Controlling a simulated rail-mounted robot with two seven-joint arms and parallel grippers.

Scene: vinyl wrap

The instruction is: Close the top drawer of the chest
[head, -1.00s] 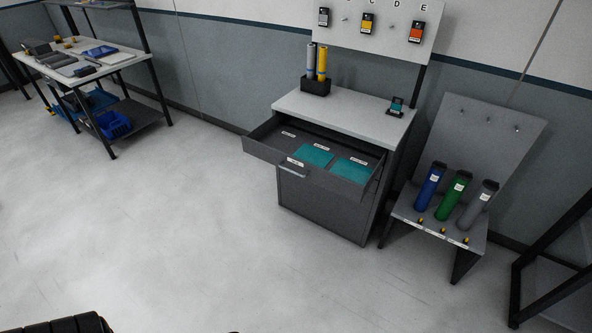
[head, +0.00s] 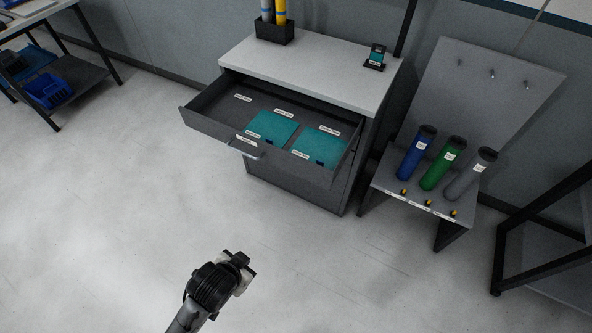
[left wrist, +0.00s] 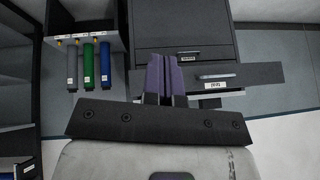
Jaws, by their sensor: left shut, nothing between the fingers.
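The grey chest (head: 300,192) stands against the wall with its top drawer (head: 217,128) pulled far open. The drawer holds two teal sheets, and its front has a label and a bar handle (head: 246,150). My left gripper (head: 246,262) is in front of the chest, below and apart from the drawer front in the head view. The left wrist view shows its purple fingers (left wrist: 166,72) shut and empty. There the open drawer's front (left wrist: 262,75) appears just beyond and right of the fingers, with its handle (left wrist: 216,77). My right gripper is not in view.
A slanted stand (head: 378,188) with blue, green and grey tubes is right of the chest. A dark metal frame (head: 545,270) is at far right. A black holder (head: 275,34) with rolls sits on the chest. The floor in front is clear.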

